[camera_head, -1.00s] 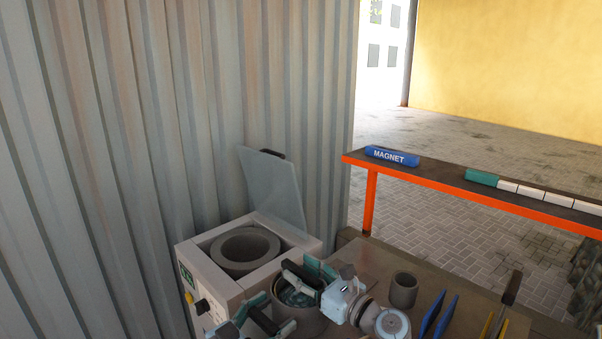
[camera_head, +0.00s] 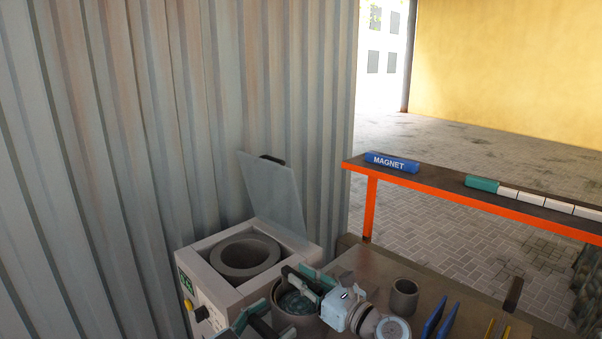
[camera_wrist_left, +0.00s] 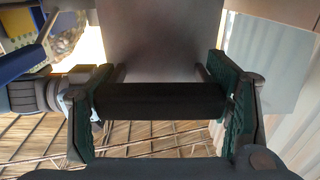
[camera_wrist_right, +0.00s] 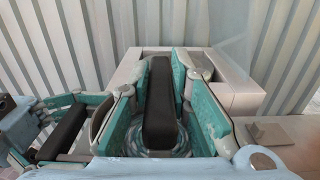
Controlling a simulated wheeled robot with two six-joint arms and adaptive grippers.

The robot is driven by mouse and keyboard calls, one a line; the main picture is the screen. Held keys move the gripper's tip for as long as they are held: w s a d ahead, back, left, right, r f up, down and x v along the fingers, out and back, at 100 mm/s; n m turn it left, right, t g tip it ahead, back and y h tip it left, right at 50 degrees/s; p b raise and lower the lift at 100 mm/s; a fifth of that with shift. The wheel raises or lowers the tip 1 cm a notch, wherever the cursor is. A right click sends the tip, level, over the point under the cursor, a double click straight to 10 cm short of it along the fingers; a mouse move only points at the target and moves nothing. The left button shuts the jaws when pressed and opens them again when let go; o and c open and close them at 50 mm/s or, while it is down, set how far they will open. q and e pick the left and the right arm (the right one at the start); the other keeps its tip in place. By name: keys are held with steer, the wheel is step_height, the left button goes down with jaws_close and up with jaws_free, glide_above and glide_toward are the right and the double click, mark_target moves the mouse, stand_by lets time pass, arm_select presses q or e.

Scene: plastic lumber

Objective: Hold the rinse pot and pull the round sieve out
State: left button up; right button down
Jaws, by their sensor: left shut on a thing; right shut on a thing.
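The grey rinse pot (camera_head: 300,324) stands at the front of the bench in the head view, partly hidden by my grippers. Its grey wall (camera_wrist_left: 160,40) fills the upper middle of the left wrist view. My left gripper (camera_head: 261,327) is shut on the pot's black bar handle (camera_wrist_left: 160,101). The round sieve (camera_head: 293,303) shows as teal mesh inside the pot. My right gripper (camera_head: 303,281) is shut on the sieve's black handle (camera_wrist_right: 160,105) above the pot's mouth. The sieve mesh (camera_wrist_right: 155,152) shows below that handle in the right wrist view.
A white machine (camera_head: 215,285) with a raised lid (camera_head: 270,195) and a round grey opening stands behind the pot. A small grey cup (camera_head: 404,297) and blue-handled tools (camera_head: 440,318) lie to the right. A corrugated wall (camera_head: 150,130) closes the left and back.

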step_height(320, 180, up, 11)
stand_by(2.0)
stand_by(0.3)
arm_select(q)
steer(key=o, duration=1.4)
steer(key=shift+c, duration=0.2)
steer(key=shift+a, duration=0.1)
steer(key=v, duration=1.2)
step_height(320, 180, up, 7)
steer(key=p, duration=0.3)
steer(key=shift+f+p, duration=0.2)
steer(key=shift+p, duration=0.15)
arm_select(e)
step_height(320, 180, up, 4)
steer(key=shift+f, duration=0.1)
